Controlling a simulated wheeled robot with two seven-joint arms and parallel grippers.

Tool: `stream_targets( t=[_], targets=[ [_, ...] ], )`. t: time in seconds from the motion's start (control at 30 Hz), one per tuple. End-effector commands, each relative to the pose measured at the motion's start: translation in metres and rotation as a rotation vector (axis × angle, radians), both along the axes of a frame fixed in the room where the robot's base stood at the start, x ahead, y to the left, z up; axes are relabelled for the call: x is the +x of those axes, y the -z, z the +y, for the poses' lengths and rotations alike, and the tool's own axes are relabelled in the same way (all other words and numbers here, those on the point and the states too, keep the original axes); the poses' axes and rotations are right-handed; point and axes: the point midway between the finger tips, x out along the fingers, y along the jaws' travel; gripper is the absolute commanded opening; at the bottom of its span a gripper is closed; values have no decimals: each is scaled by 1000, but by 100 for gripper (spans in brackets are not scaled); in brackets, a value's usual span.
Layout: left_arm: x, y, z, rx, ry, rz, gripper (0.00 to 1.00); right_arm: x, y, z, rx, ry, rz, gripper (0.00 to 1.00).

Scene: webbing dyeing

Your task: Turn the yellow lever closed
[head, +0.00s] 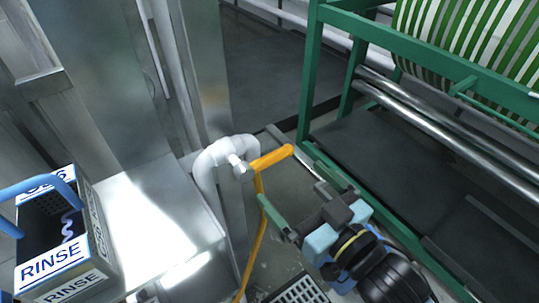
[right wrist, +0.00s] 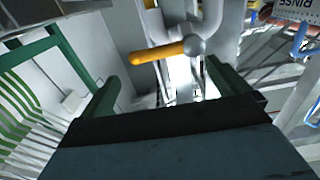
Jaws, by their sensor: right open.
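The yellow lever (head: 272,157) sticks out to the right from a white valve on the bent white pipe (head: 222,150) in the head view. In the right wrist view the lever (right wrist: 158,53) points left from a grey round hub (right wrist: 195,46), roughly level. My right gripper (head: 288,181) is open and empty, just below and to the right of the lever in the head view. In the right wrist view its two green fingers (right wrist: 161,73) stand apart, with the lever showing beyond and between them. No contact with the lever is visible. My left gripper is not in view.
A bin marked RINSE (head: 52,262) with a blue handle stands on a shiny metal ledge (head: 160,215) at left. A green machine frame (head: 308,75) with metal rollers (head: 450,130) and striped webbing (head: 465,40) is at right. A floor grate (head: 298,291) lies below.

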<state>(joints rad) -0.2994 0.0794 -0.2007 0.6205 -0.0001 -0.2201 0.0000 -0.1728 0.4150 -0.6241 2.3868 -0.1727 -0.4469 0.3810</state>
Motion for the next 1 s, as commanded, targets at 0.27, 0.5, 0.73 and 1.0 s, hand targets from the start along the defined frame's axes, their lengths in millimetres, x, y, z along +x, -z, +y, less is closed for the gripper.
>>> stream_targets(
  t=[0.27,0.5,0.73,1.0],
  targets=[
    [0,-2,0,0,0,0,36,44,-1,32,0,0,-2,100],
    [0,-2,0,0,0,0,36,66,0,48,0,0,-1,100],
    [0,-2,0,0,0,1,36,70,0,51,-1,0,1,100],
    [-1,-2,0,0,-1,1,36,70,0,51,-1,0,1,83]
  ],
)
